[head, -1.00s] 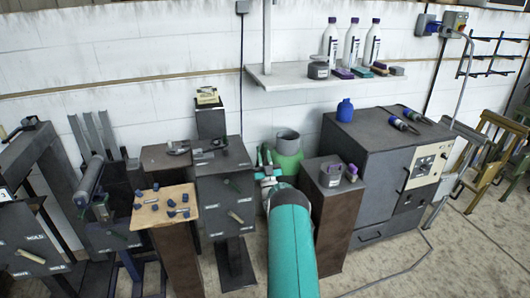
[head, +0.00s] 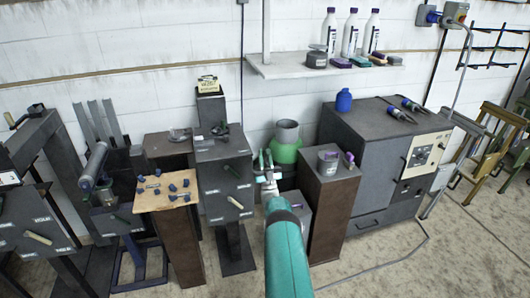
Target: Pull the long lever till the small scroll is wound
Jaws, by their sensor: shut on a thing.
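My gripper (head: 266,165), at the end of my teal arm, is small in the head view. It stands just right of a dark grey cabinet (head: 212,208) and in front of a green pot. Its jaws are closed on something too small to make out. At the left, another dark panel (head: 20,210) has a cream lever (head: 38,238). A grey roller (head: 94,163) sits on a stand; I cannot tell whether it is the small scroll.
A pedestal (head: 332,210) with a grey jar stands right of my arm. Beyond it is a large grey cabinet (head: 372,150). A wooden-topped stand (head: 150,203) holds several small blue parts. A cable lies on the floor at the right.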

